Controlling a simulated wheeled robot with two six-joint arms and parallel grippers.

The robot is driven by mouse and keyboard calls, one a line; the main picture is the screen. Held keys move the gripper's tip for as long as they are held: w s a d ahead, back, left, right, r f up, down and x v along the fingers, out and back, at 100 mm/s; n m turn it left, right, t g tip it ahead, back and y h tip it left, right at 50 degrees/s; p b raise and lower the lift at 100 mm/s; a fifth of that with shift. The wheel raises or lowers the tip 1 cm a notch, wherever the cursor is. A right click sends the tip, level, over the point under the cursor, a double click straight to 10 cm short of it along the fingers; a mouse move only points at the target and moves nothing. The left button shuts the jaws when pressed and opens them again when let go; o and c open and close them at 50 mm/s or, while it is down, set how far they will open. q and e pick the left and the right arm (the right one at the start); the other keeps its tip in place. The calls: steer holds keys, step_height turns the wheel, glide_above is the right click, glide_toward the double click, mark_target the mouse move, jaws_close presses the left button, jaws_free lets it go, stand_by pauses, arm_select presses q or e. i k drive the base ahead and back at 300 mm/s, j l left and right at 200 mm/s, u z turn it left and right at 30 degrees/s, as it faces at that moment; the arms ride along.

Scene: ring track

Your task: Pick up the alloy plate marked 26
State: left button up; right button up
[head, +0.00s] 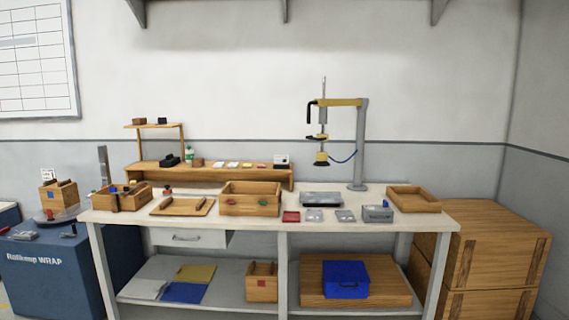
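Two small grey plates lie flat on the workbench (265,222) near its front edge. One grey plate (313,215) is beside a red plate (291,216), and the other grey plate (345,216) is to its right. Any markings on them are too small to read, so I cannot tell which is marked 26. Neither of my grippers is in view.
A dark grey tray (321,199) lies behind the plates, and a grey metal box (377,214) stands to their right. A wooden crate (250,198) is to their left. A post with a hanging tool (360,140) rises behind. Stacked wooden crates (490,245) stand right of the bench.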

mark_target(347, 216)
steer(key=i+l, duration=0.2)
steer(key=i, duration=0.25)
steer(key=i+l, duration=0.25)
steer(key=i, duration=0.15)
steer(key=i+l, duration=0.2)
steer(key=i, duration=0.25)
steer(key=i+l, duration=0.2)
steer(key=i, duration=0.2)
